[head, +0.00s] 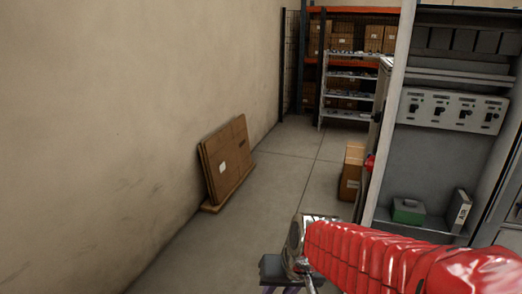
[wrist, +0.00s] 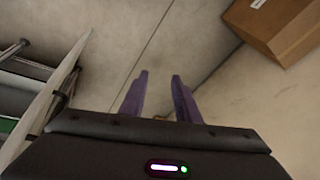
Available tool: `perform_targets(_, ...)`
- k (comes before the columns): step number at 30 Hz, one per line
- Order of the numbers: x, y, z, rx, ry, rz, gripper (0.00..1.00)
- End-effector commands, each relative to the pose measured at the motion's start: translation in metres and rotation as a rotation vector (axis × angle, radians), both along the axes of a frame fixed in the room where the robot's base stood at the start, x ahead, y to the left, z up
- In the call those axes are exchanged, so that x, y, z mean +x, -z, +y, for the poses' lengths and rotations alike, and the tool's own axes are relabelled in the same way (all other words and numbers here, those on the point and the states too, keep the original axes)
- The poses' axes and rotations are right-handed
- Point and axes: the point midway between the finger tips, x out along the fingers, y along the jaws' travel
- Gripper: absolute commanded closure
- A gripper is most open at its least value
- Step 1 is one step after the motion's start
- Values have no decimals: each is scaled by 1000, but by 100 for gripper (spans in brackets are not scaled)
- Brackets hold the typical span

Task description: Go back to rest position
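My arm (head: 375,256) in its red cover reaches from the lower right of the head view to the bottom middle. My gripper (head: 286,289) is at the bottom edge there, its purple fingers cut off by the frame. In the wrist view my gripper (wrist: 159,84) shows two purple fingers apart with bare floor seen between them. It is open and holds nothing. No tape reel can be made out in either view.
A grey cabinet (head: 448,62) with a green box (head: 408,211) inside stands right, close to my arm. Flat cardboard (head: 226,158) leans on the left wall. A carton (head: 351,172) stands beside the cabinet. Shelves (head: 350,75) stand at the back. Middle floor (head: 285,160) is clear.

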Motion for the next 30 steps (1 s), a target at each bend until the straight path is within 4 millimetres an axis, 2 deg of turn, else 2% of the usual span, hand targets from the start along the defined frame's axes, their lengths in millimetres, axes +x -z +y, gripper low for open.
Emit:
perform_targets(6,-48,-16,-39,-78,-12,21,71)
perform_targets(13,-85,-31,-75,-150,-3,2,71)
perform_targets(21,-107,-56,-103,-184,44,-109,71)
perform_targets(27,-113,-81,-114,-179,92,-199,71)
perform_targets(30,-114,-87,-117,-179,107,-219,71)
